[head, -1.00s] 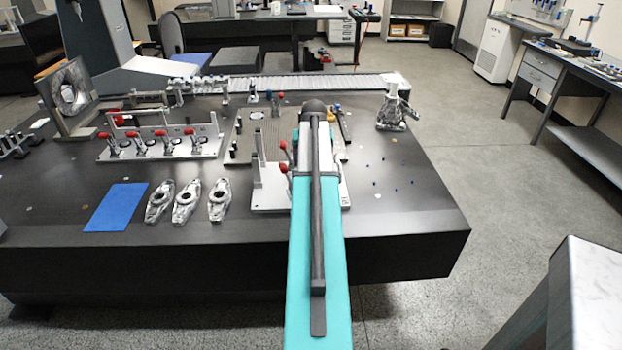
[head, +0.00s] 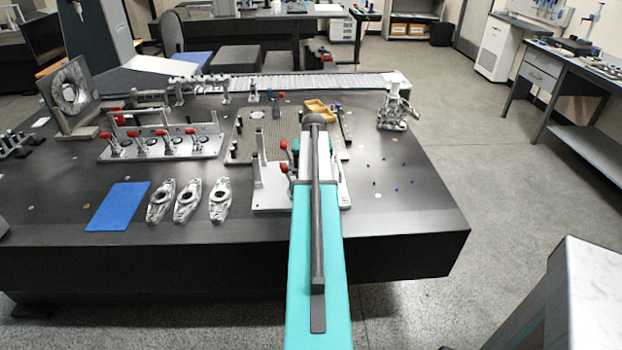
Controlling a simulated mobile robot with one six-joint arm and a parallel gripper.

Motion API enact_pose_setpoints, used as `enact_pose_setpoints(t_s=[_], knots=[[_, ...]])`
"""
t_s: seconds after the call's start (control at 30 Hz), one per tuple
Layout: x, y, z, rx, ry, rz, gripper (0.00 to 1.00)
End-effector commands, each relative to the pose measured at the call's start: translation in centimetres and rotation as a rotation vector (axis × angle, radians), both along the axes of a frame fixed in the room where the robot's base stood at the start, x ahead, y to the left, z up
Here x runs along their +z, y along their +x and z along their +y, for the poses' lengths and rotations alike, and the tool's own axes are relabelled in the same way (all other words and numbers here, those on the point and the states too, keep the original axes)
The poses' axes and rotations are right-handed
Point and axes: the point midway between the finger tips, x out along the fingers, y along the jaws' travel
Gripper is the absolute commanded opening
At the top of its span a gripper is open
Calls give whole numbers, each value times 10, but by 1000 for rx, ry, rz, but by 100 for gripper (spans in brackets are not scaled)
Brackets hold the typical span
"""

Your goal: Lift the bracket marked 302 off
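Three silver brackets lie in a row on the dark table: a left one (head: 160,201), a middle one (head: 187,202) and a right one (head: 220,200). No number 302 is readable on any of them. Another silver metal part (head: 397,110) stands at the table's back right. A light fixture plate (head: 262,200) with red-handled clamps (head: 284,167) is partly covered by my teal arm. Whether a bracket sits on that fixture is hidden. My arm reaches forward over it, and my gripper is hidden behind the arm.
A blue mat (head: 117,206) lies left of the brackets. A longer fixture (head: 160,145) with several red clamps stands behind them. A yellow piece (head: 319,107) lies beyond my arm's end. The table's right front is mostly clear, with small blue dots.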

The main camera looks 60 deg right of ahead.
Motion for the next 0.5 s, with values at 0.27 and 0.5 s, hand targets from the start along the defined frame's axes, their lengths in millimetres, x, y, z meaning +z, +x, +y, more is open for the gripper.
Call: enact_pose_setpoints(t_s=[0.27, 0.5], knots=[[-21, 5, -10, -1, 1, 0, 79], [-41, 9, -17, -1, 0, 0, 79]])
